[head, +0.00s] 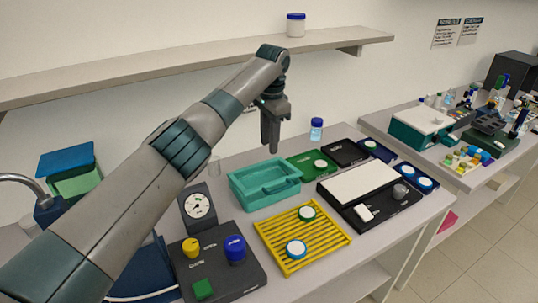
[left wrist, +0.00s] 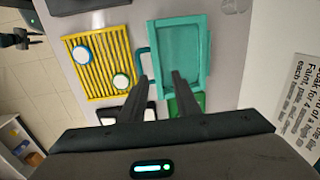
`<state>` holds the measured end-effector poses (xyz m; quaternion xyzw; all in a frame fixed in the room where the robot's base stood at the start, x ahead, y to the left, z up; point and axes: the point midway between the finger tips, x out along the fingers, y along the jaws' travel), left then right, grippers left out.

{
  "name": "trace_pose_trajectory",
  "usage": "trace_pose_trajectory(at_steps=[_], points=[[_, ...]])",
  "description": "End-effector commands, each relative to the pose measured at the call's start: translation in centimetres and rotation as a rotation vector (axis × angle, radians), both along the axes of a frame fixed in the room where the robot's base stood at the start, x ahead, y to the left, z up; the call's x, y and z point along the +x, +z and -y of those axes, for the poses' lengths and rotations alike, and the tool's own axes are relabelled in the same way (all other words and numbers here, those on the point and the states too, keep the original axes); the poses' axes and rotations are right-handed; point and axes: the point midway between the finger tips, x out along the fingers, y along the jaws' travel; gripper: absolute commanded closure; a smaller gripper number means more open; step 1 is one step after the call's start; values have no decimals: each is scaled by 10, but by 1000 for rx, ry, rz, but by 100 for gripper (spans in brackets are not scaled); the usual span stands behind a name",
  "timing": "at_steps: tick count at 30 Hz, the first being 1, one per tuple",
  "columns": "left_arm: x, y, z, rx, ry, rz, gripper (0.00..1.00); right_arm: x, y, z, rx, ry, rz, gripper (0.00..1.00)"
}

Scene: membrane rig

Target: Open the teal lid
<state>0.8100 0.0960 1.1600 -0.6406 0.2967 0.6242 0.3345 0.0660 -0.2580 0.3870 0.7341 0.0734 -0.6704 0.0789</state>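The teal box with its teal lid (head: 265,183) stands on the bench, and the lid appears to lie flat. In the left wrist view the lid (left wrist: 180,52) shows a recessed top, with a teal bar handle (left wrist: 141,64) on its left side. My left gripper (head: 272,147) hangs fingers down above and behind the box, apart from it. In the left wrist view its two fingers (left wrist: 158,82) are spread with nothing between them. A dark shape at the upper left edge of that view may be my right gripper; its fingers cannot be made out.
A yellow rack (head: 287,251) with two round capped pieces lies in front of the box. A gauge (head: 198,206) and a black knob panel (head: 231,277) stand to the left. A green plate (head: 301,157) and a white-topped black unit (head: 345,184) are to the right. A shelf (head: 160,63) runs overhead.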

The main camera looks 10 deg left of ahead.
Motion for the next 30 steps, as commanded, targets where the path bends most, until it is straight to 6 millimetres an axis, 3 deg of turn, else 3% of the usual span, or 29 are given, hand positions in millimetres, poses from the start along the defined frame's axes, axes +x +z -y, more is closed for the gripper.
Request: trace_pose_trajectory(at_steps=[7,15,21,30], points=[[-2,50,2,0,2,4,71,1,-21,0,0,0,0,69],[-4,98,4,1,2,2,71,1,-29,0,0,0,1,69],[-5,113,3,2,3,1,71,1,-30,-1,1,-1,1,69],[-5,115,3,2,2,1,71,1,-30,-4,3,-1,1,69]])
